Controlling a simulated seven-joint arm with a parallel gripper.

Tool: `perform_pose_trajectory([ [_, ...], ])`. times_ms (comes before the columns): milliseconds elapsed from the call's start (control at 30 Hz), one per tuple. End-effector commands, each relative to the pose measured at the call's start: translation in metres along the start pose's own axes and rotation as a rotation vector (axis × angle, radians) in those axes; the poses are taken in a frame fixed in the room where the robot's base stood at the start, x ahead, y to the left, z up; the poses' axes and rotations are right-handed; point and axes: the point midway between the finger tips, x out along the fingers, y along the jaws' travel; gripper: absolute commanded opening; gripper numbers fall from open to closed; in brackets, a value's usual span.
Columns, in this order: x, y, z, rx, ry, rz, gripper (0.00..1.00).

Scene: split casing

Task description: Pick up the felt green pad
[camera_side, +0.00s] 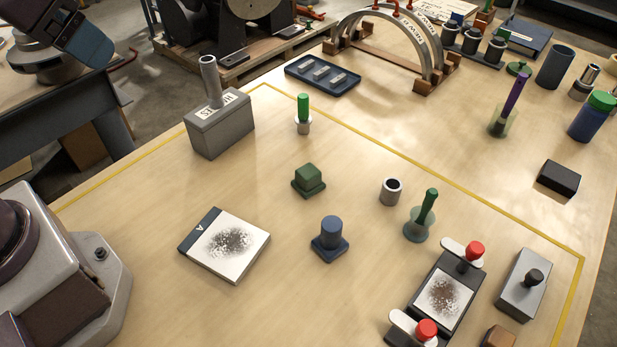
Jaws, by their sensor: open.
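A dark green square block on a slightly wider green base (308,180) sits upright on the wooden table, near the middle of the side view. It is the thing that best matches the felt green pad, though its felt texture is too small to tell. Nothing touches it, and its top and near sides are in plain sight. My gripper is not in view.
A blue round-topped piece (330,238) stands in front of the green block, and a grey ring (391,191) to its right. A white plate marked A (225,244) lies front left. A green-handled tool (422,217) stands right. Bare table surrounds the block.

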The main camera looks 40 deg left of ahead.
Motion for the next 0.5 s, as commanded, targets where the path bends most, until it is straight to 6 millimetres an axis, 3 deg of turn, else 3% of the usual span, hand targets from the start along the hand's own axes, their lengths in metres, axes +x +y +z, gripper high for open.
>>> perform_pose_trajectory([
  [267,0.098,0.018,-0.040,-0.357,0.044,0.017,0.72],
  [500,0.188,0.045,-0.043,-0.752,0.048,0.164,0.72],
])
